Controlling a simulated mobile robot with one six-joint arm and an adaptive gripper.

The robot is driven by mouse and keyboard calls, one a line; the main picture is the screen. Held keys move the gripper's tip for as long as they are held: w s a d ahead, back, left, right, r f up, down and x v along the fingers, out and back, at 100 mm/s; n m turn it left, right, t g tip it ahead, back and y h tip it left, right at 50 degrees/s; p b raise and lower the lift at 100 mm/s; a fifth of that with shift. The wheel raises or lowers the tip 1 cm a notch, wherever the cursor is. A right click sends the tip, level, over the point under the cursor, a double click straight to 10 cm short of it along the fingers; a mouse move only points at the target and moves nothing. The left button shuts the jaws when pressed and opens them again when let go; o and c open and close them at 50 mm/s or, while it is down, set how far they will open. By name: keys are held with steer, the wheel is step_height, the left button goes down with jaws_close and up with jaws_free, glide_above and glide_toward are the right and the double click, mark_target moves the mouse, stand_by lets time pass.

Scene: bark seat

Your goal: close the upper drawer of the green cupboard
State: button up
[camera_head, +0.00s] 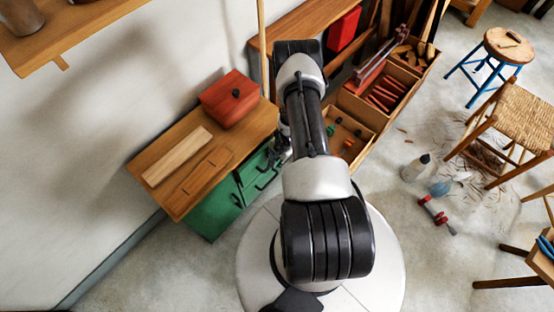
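The green cupboard (214,214) stands against the wall at left centre, under a wooden top. Its green front faces right and carries dark handles, one of them low on the front (264,184). The upper part of the front lies close to my gripper and is partly hidden, so I cannot tell how far the upper drawer stands out. My gripper (281,150) is at the cupboard's front, near its upper right part. My arm covers part of it, and its fingers are too small and dark to tell open from shut. I cannot tell whether it touches the drawer.
A red box (230,98) and a pale wooden board (177,156) lie on the top. Wooden bins (376,119) stand right of my arm. A bottle (416,167), a blue-legged stool (509,46) and a woven chair (515,115) stand on the floor at right.

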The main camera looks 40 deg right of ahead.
steer(key=shift+f, duration=0.15)
jaws_close()
stand_by(0.4)
stand_by(0.4)
